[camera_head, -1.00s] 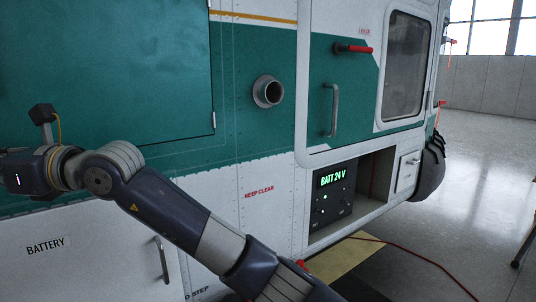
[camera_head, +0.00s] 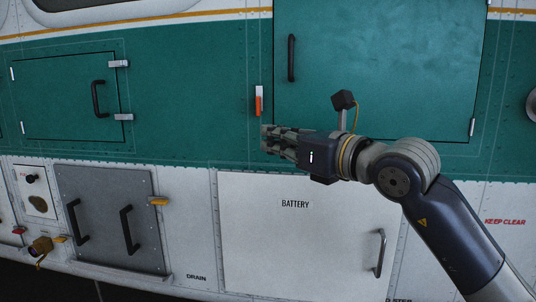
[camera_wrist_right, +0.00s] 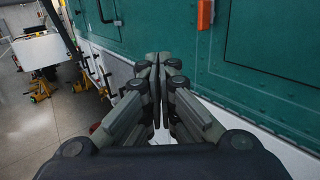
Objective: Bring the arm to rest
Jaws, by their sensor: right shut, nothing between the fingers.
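My right arm comes in from the lower right in the head view. Its gripper (camera_head: 268,141) is shut and empty, pointing left in front of the green side of the helicopter (camera_head: 210,60). The shut fingers (camera_wrist_right: 155,75) also show in the right wrist view, with nothing between them. The gripper appears just above the white battery door (camera_head: 290,245) and below a small orange-red latch (camera_head: 258,102). I cannot tell how far it is from the panel. My left gripper is not in view.
A green hatch (camera_head: 400,60) with a dark handle is behind the arm. A grey panel (camera_head: 108,240) with two handles and a yellow-brown fitting (camera_head: 40,248) are at lower left. In the right wrist view, open floor (camera_wrist_right: 45,130) and yellow wheeled stands (camera_wrist_right: 40,90) lie to the left.

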